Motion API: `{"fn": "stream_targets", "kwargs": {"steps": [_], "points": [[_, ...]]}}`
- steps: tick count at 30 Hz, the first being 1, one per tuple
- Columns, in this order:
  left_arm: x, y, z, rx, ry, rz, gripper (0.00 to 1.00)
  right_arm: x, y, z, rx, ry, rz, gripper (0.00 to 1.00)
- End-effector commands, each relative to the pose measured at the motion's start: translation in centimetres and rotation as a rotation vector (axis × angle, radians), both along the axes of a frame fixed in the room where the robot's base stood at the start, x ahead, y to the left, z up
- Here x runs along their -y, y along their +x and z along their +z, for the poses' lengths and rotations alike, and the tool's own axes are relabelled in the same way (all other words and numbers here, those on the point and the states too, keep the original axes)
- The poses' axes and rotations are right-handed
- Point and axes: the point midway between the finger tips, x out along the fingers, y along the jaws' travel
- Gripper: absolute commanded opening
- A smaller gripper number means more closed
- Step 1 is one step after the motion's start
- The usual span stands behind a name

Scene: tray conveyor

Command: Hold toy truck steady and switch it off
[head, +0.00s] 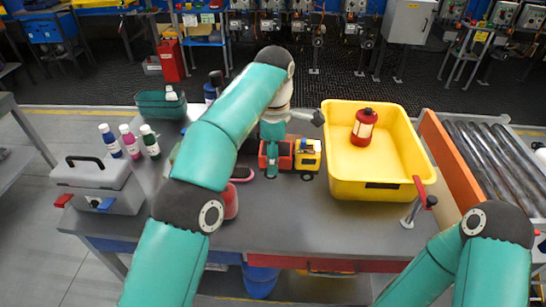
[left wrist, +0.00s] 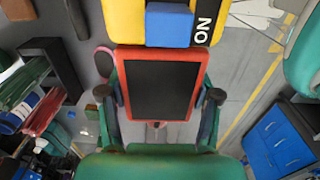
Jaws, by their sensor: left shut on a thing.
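The toy truck (head: 308,154) stands on the grey table, left of the yellow bin. It has a yellow cab and a red bed. In the left wrist view the truck (left wrist: 160,85) shows its dark-floored red bed, a blue block on the yellow cab and a black strip with white letters reading "ON". My left gripper (head: 274,160) is shut on the red bed from above. In the left wrist view its fingers (left wrist: 162,98) sit on either side of the bed. I cannot make out the switch position.
A yellow bin (head: 346,188) holding a red lantern (head: 364,127) stands right of the truck. A grey toolbox (head: 95,187), several bottles and a dark green basket (head: 152,105) are to the left. A roller conveyor (head: 500,155) lies at the right. Bare table lies in front of the truck.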

Motion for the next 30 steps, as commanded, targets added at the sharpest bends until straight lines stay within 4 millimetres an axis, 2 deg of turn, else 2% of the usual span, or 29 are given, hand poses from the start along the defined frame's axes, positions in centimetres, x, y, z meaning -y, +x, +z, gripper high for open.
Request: {"fn": "stream_targets", "kwargs": {"steps": [14, 30], "points": [[-0.1, -0.1, -0.2, 0.000, 0.000, 0.001, 0.15, 0.0, 0.0, 0.1, 0.000, 0.000, 0.000, 1.00], [-0.1, -0.1, -5.3, 0.000, -0.001, 0.001, 0.15, 0.0, 0.0, -3.9, 0.000, 0.000, 0.000, 1.00]]}}
